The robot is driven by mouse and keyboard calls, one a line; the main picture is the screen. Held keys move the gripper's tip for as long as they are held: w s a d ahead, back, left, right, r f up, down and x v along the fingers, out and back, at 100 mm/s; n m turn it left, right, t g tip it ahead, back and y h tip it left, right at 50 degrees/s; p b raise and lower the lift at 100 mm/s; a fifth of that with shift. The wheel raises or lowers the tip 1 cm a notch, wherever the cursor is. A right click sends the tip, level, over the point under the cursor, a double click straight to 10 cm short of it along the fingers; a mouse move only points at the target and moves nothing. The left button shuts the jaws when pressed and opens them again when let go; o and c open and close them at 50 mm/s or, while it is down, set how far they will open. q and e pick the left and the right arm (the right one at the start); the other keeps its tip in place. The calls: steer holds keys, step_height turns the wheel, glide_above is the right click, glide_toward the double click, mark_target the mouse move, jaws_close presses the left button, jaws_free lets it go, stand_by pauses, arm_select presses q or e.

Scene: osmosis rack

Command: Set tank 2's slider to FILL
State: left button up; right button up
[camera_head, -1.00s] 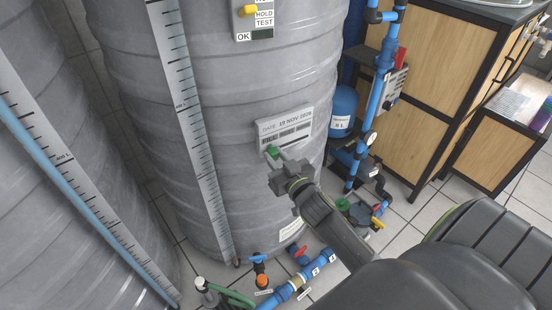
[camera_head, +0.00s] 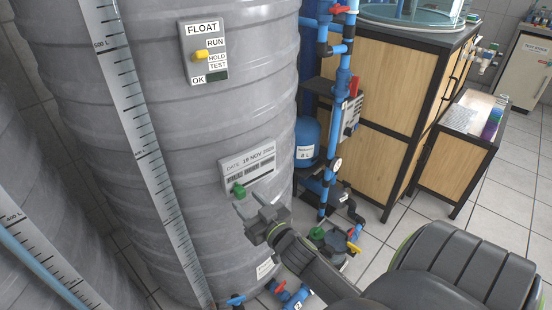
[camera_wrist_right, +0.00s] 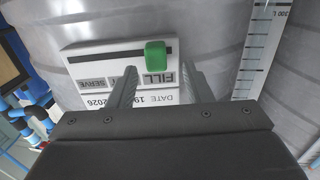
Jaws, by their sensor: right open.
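The slider is a green knob (camera_head: 239,190) on a white panel (camera_head: 226,172) with a date label, on the grey ribbed tank (camera_head: 120,190). In the right wrist view the panel is upside down. There the green knob (camera_wrist_right: 155,55) sits on a dark slot toward its right end, beside the FILL label (camera_wrist_right: 157,79); the SERVE label (camera_wrist_right: 95,83) is at the other side. My right gripper (camera_head: 250,200) is open just below the knob. In the wrist view its fingers (camera_wrist_right: 160,70) are spread either side of the knob, apart from it. My left gripper is out of view.
A FLOAT panel (camera_head: 204,28) with a yellow knob is higher on the same tank. A level scale (camera_head: 140,140) runs down the tank's left. Blue pipes (camera_head: 330,150) and a wooden cabinet (camera_head: 390,100) stand to the right. Valves (camera_head: 290,295) are low in front.

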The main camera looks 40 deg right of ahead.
arm_select(q)
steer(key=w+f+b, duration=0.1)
steer(key=b, duration=0.1)
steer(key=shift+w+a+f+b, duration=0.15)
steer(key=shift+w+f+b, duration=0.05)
steer(key=shift+b, duration=0.15)
arm_select(e)
steer(key=s+a, duration=0.1)
steer(key=s, duration=1.2)
steer(key=shift+s, duration=0.4)
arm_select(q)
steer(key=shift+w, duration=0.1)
arm_select(e)
steer(key=shift+a, duration=0.1)
